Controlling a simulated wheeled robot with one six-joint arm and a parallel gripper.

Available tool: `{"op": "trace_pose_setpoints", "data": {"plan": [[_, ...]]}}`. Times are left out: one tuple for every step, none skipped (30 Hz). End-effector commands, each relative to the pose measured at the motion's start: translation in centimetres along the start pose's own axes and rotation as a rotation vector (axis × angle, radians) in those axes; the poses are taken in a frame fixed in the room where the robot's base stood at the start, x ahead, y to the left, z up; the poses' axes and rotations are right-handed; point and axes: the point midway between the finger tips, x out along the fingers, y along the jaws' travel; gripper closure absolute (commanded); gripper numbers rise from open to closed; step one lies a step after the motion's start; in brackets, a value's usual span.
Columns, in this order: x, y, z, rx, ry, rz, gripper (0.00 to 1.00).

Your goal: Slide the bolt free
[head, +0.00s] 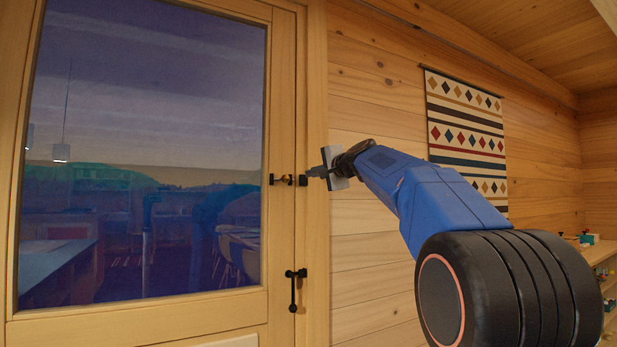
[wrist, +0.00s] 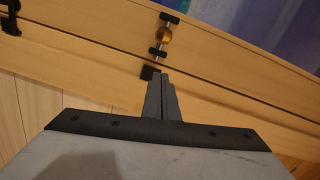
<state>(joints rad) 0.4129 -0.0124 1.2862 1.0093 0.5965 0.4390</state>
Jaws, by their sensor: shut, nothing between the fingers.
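The bolt (head: 284,180) is a small black fitting with a brass-coloured knob, mounted on the right stile of the wooden glazed door (head: 282,120). In the wrist view the bolt's brass knob (wrist: 164,36) sits between two black brackets. A black keep block (head: 303,180) is on the frame side, also seen in the wrist view (wrist: 149,72). I cannot tell clearly whether the rod spans the gap to it. My gripper (head: 311,172) is shut and empty. Its fingertips (wrist: 162,75) are right beside the keep, short of the knob; contact cannot be told.
A black door handle (head: 295,288) is below the bolt. The door frame (head: 316,250) and a plank wall (head: 375,255) are to the right. A patterned hanging (head: 467,135) is on that wall. A shelf unit (head: 606,258) with small items stands at far right.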

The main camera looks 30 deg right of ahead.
Motion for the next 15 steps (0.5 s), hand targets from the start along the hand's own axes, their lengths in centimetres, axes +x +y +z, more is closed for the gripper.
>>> {"op": "trace_pose_setpoints", "data": {"plan": [[-0.9, 0.1, -0.1, 0.000, 0.002, 0.001, 1.00], [-1.3, 0.1, -0.1, 0.001, 0.001, 0.001, 1.00], [-2.0, 0.1, -0.1, 0.001, 0.001, 0.002, 1.00], [-2.5, 0.1, -0.1, 0.001, 0.002, 0.001, 1.00], [-3.1, 0.1, -0.1, 0.001, 0.003, 0.001, 1.00], [-3.7, 0.1, -0.2, 0.001, 0.003, 0.002, 1.00], [-4.2, 0.1, -0.1, 0.001, 0.002, 0.002, 1.00], [-4.7, 0.1, -0.1, 0.001, 0.001, 0.001, 1.00], [-5.2, 0.1, -0.1, 0.000, 0.002, 0.001, 1.00], [-5.6, 0.1, -0.2, 0.001, 0.002, 0.002, 1.00], [-5.9, 0.2, -0.2, 0.001, 0.002, 0.003, 1.00], [-6.3, 0.2, -0.2, 0.001, 0.002, 0.002, 1.00], [-6.5, 0.1, -0.2, 0.001, 0.002, 0.002, 1.00], [-6.8, 0.1, -0.1, 0.001, 0.001, 0.002, 1.00], [-7.0, 0.1, -0.1, 0.001, 0.001, 0.001, 1.00]]}}
